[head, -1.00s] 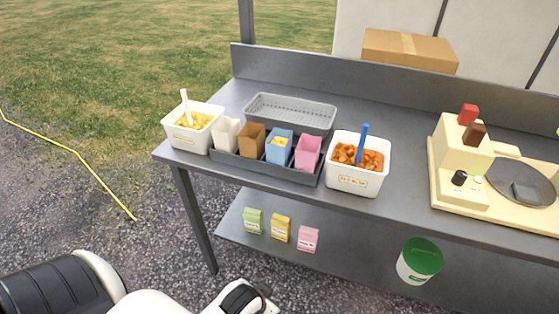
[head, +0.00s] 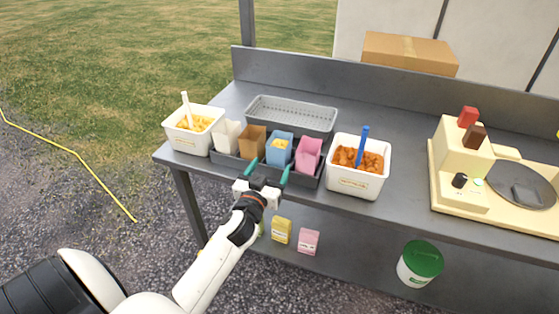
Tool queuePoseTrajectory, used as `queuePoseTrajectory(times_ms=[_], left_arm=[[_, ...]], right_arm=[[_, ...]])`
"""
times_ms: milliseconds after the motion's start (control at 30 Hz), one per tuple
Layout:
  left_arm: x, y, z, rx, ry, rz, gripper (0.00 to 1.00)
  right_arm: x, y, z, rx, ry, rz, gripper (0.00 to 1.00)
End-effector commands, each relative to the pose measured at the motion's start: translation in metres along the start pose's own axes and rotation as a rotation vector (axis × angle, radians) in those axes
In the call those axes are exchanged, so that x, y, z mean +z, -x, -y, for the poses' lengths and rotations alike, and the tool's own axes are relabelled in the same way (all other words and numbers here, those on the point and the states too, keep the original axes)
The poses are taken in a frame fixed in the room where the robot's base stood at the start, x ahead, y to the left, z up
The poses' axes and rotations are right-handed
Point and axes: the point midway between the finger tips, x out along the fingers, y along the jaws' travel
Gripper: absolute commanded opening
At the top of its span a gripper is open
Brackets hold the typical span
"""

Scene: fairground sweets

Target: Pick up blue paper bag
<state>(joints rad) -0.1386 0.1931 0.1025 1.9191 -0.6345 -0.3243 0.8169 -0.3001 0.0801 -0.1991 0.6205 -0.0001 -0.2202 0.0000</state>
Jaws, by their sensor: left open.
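The blue paper bag (head: 279,148) stands upright in the dark grey tray (head: 229,160), between a brown bag (head: 252,142) and a pink bag (head: 308,155). My left gripper (head: 267,169) is open, in front of the tray at the table's front edge. Its two teal-tipped fingers point toward the lower part of the blue bag, one toward each side. I cannot tell whether they touch the bag. My right gripper is not in view.
A white bag (head: 227,135) stands at the tray's left end. White tubs (head: 186,141) (head: 352,185) with scoops flank the tray. An empty grey basket (head: 292,113) lies behind. A cream machine (head: 459,152) stands at right. Small cartons and a green-lidded bucket (head: 420,262) are on the lower shelf.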

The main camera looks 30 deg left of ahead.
Motion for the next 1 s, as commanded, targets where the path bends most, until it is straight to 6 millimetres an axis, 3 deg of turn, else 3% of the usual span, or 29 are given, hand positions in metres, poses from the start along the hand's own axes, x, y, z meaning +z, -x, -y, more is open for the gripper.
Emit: queuePoseTrajectory(times_ms=[100,367,633,967,1000], left_arm=[[0.002,-0.019,0.0,0.001,-0.001,0.0,0.75],[0.001,-0.04,0.0,0.001,-0.001,-0.002,0.75],[0.0,-0.079,0.0,0.002,-0.001,-0.002,0.75],[-0.001,-0.087,0.0,0.001,0.0,-0.003,0.75],[-0.001,-0.086,0.0,0.001,0.0,-0.003,0.7]], right_arm=[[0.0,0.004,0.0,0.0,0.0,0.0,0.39],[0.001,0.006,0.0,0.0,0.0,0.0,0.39],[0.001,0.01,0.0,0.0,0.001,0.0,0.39],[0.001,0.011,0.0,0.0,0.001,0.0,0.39],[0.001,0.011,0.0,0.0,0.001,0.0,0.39]])
